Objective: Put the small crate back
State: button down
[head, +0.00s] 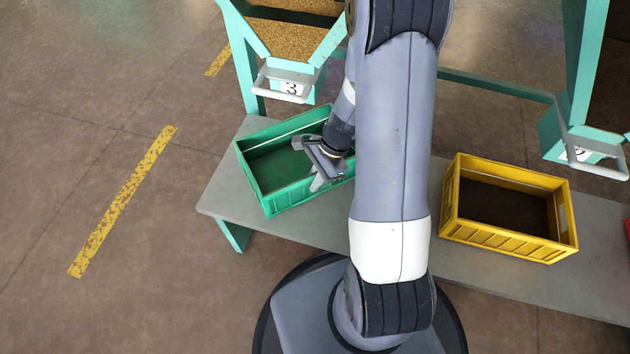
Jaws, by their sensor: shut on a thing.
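A green open crate (256,183) is at the left end of the grey bench (222,190), turned at an angle to it. It looks empty in the part I see; its right end is hidden behind my arm. My gripper (318,182) is shut on the near wall of the green crate, at the rim. I cannot tell whether the crate rests on the bench or is slightly above it. A yellow open crate (508,240) stands on the bench to the right of my arm, with a dark inside.
A teal chute with a number 3 plate (291,88) hangs above and behind the green crate. Another teal chute (580,150) is at the right. A red thing (627,228) shows at the right edge. The floor at left is clear, with yellow stripes (125,200).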

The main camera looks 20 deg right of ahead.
jog(key=shift+r, duration=0.1)
jog(key=c, duration=2)
grip_release()
jog(key=shift+f, duration=0.2)
jog(key=o, duration=0.4)
jog(key=shift+o, duration=0.2)
jog(key=shift+r, duration=0.1)
jog(key=p+v, duration=0.5)
jog(key=v, duration=0.7)
jog(key=shift+r, duration=0.15)
